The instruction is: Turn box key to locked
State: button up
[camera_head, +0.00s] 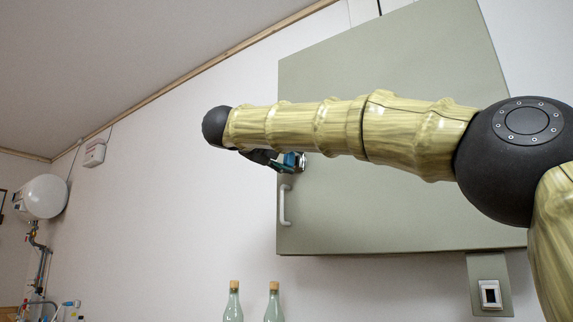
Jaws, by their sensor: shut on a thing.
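A grey-green wall box (400,215) hangs on the white wall, with its door closed. A white handle (285,204) sits low near the door's left edge. My gripper (297,162) is at the door's left edge, just above the handle. It is shut on the box key at the lock (305,161), a small metallic piece on the door. The key itself is mostly hidden by the fingers, and its turn angle cannot be told. My arm spans the front of the box and covers part of the door.
Two corked glass bottles (233,302) (273,303) stand below the box. A switch (490,294) on a grey-green plate is at the lower right. A white tank (41,197) with pipes is at the far left.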

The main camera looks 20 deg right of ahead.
jog(key=shift+m+b, duration=1.2)
jog(key=shift+b, duration=0.05)
jog(key=shift+f+m+b, duration=0.1)
jog(key=shift+m+b, duration=0.4)
jog(key=m+b, duration=0.3)
jog(key=m, duration=0.1)
jog(key=m+b, duration=0.2)
jog(key=m, duration=0.1)
jog(key=shift+b, duration=0.3)
jog(key=shift+m, duration=0.4)
jog(key=shift+m+b, duration=1.05)
jog(key=shift+m, duration=0.45)
